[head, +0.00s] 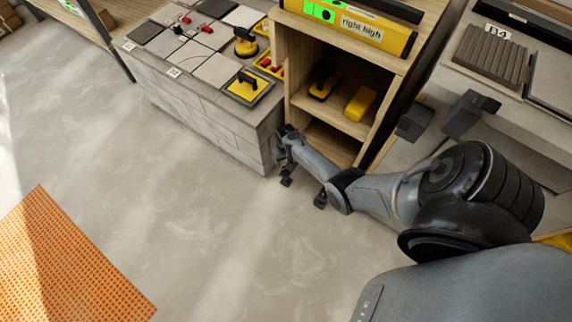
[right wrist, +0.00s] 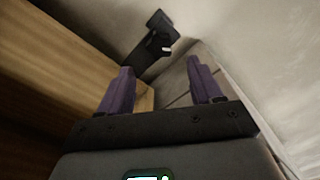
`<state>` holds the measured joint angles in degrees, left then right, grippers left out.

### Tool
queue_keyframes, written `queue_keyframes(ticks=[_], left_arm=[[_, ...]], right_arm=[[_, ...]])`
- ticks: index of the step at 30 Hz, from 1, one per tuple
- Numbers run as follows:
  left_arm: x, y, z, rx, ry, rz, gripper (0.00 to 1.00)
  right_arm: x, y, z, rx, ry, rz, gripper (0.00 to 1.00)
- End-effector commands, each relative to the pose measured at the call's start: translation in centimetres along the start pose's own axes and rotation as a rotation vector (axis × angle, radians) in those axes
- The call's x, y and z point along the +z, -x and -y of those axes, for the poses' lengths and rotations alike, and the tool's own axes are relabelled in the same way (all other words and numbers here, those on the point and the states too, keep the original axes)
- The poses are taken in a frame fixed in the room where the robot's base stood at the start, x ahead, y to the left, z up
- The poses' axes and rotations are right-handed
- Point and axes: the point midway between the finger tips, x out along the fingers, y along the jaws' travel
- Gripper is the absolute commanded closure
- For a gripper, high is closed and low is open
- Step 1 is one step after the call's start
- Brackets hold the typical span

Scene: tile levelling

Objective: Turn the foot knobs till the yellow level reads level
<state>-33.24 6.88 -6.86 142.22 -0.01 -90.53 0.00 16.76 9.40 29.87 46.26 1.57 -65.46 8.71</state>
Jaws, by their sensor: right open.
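The yellow level (head: 400,42) lies on top of the wooden cabinet, with a green-lit display and a label reading "right high". No foot knob can be made out for certain. My right gripper (head: 303,192) hangs low in front of the cabinet's lower left corner, beside the grey block's end and well below the level. In the right wrist view my right gripper (right wrist: 157,82) is open, its two purple fingers apart with nothing between them. My left gripper is not in view.
The wooden cabinet (head: 293,55) holds yellow tools on its shelf. Another bench with a ribbed dark tile (head: 490,55) stands right. An orange perforated mat (head: 65,265) lies on open floor.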

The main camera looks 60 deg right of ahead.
Motion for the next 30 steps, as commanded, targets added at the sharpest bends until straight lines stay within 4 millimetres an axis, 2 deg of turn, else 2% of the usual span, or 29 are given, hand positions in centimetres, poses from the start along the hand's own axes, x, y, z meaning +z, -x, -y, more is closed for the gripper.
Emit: queue_keyframes(ticks=[1, 3, 12, 19, 30], left_arm=[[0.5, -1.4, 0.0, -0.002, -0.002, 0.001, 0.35], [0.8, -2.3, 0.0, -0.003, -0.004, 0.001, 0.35], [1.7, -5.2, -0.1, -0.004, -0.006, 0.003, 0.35], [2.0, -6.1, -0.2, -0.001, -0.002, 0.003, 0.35], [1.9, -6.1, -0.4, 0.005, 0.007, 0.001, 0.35]], right_arm=[[0.0, -1.6, 0.0, 0.0, 0.0, 0.001, 0.35], [0.0, -2.7, 0.0, 0.001, 0.001, 0.001, 0.35], [0.0, -6.3, 0.0, 0.001, 0.001, 0.0, 0.35], [-0.1, -7.4, 0.0, 0.001, 0.001, -0.001, 0.35], [0.0, -7.4, 0.0, 0.001, 0.001, -0.001, 0.37]])
